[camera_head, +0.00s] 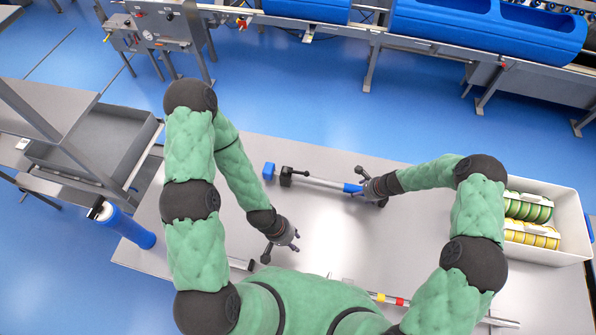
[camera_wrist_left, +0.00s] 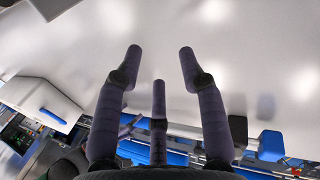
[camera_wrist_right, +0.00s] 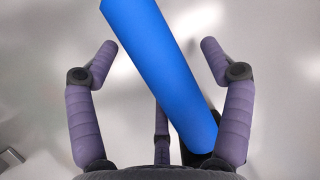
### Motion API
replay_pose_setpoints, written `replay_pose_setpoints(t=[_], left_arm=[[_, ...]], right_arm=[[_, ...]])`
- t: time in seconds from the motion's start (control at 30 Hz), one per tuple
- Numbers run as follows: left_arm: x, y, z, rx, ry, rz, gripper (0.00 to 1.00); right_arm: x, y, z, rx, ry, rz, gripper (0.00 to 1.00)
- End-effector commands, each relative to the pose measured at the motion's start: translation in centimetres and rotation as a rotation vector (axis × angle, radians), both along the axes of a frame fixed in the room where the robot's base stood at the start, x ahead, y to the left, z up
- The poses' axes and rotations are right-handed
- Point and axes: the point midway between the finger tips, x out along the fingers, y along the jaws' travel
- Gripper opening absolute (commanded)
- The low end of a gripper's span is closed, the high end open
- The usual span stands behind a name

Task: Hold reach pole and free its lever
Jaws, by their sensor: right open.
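The reach pole (camera_head: 322,183) lies on the grey table, a thin grey tube with a blue grip (camera_head: 352,188) at its right end. At its left end are a black head and a blue block (camera_head: 268,170). My right gripper (camera_head: 370,187) is open at the blue grip. In the right wrist view the blue grip (camera_wrist_right: 160,70) slants between its spread fingers, with gaps on both sides. My left gripper (camera_head: 290,242) is open and empty over the table, nearer my body than the pole. I cannot make out the lever.
A white bin (camera_head: 560,205) with green and yellow rolls stands at the table's right. A rod with yellow and red bands (camera_head: 390,299) lies near my body. The table (camera_head: 320,230) between is clear.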

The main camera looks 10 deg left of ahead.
Motion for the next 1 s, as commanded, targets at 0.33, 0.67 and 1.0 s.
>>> replay_pose_setpoints(t=[0.33, 0.67, 1.0], left_arm=[[0.0, 0.0, 0.0, 0.0, 0.0, 0.0, 0.4], [0.3, 0.0, 0.0, 0.002, 0.002, 0.033, 0.0], [3.8, 0.1, -0.1, -0.003, 0.043, 0.497, 0.0]], right_arm=[[0.0, 0.0, 0.0, 0.0, 0.0, 0.0, 0.38], [0.0, 0.0, 0.0, 0.0, 0.0, -0.001, 0.0], [-0.1, 0.0, 0.0, 0.0, 0.001, -0.001, 0.0]])
